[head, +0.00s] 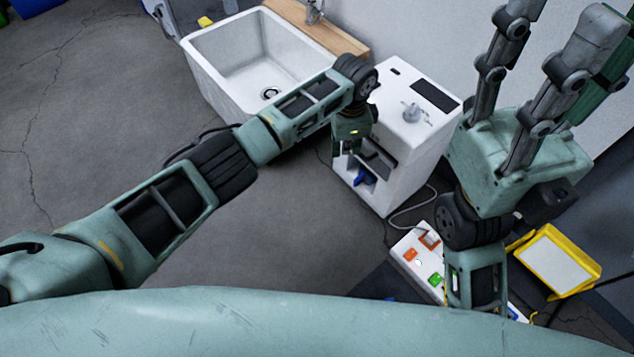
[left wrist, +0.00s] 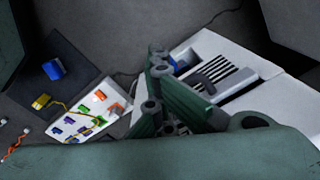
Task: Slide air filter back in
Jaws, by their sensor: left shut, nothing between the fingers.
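The white machine (head: 405,165) stands beside the sink, with dark openings in its front. In the left wrist view its front (left wrist: 262,103) shows a recess with black and white slats (left wrist: 232,73) and a dark curved handle-like part (left wrist: 212,73). I cannot tell for sure whether the slatted part is the air filter. A blue part (head: 364,179) sits low in the front opening. My left gripper (head: 348,150) is shut and empty, right by the machine's front; its fingers (left wrist: 158,78) partly hide the opening. My right gripper (head: 560,20) is raised at the right, fingers spread, empty.
A white sink (head: 222,62) with a wooden counter (head: 320,30) stands left of the machine. A white board with coloured blocks (head: 408,250) and a yellow-rimmed tray (head: 592,262) lie on the floor at the right. A cable runs near the machine.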

